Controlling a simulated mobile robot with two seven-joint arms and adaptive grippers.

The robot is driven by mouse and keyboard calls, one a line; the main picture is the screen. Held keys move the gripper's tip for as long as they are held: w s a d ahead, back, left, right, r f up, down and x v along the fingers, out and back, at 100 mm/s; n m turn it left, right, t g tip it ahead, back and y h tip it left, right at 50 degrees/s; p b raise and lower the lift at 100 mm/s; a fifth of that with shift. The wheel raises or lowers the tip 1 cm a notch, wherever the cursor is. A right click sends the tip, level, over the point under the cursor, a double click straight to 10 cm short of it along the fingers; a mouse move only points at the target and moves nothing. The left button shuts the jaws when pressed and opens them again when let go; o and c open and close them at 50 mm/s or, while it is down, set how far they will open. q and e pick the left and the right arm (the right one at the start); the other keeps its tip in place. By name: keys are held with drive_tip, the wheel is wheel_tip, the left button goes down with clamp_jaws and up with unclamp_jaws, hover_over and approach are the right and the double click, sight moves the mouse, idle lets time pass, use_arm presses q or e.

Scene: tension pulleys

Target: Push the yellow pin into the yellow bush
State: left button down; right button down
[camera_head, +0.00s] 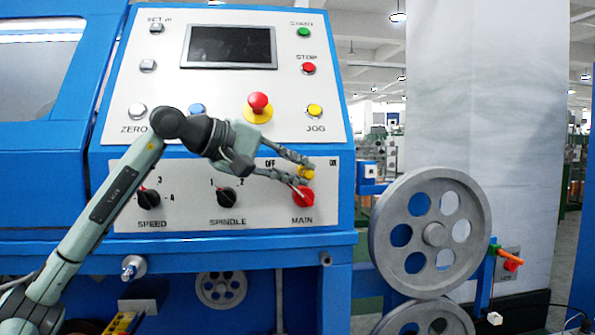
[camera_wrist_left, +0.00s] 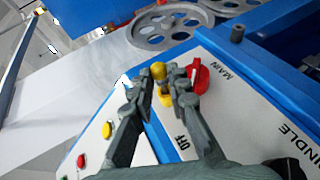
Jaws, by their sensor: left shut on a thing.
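My left gripper (camera_head: 307,171) is in front of the lower control panel, just above the red MAIN knob. It is shut on the yellow pin (camera_head: 306,174), which shows as a small yellow piece between the fingertips. In the left wrist view, the gripper (camera_wrist_left: 161,80) has a finger on each side of the pin's rounded yellow head (camera_wrist_left: 158,71). More yellow shows below the head, between the fingers; I cannot tell whether this is the pin's lower part or the yellow bush. I cannot make out the bush separately. My right gripper is not in view.
The red MAIN knob (camera_head: 303,197) is close below the fingers, and beside the right finger in the left wrist view (camera_wrist_left: 200,76). The SPINDLE knob (camera_head: 227,197) is further left. A large grey pulley (camera_head: 404,205) stands right of the panel. Space before the panel is clear.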

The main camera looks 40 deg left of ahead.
use_arm(q)
drive_tip(key=shift+w+a, duration=0.55)
drive_tip(key=shift+a, duration=0.15)
drive_tip(key=shift+w+a, duration=0.15)
drive_tip(key=shift+a, duration=0.05)
drive_tip(key=shift+a+r, duration=0.15)
drive_tip(key=shift+a, duration=0.05)
idle(0.7)
drive_tip(key=c, duration=1.5)
unclamp_jaws()
drive_tip(key=shift+w, duration=0.1)
drive_tip(key=shift+c, duration=0.2)
drive_tip(key=shift+o, duration=0.7)
drive_tip(key=shift+d, duration=0.1)
drive_tip(key=shift+o, duration=0.6)
drive_tip(key=shift+f, duration=0.25)
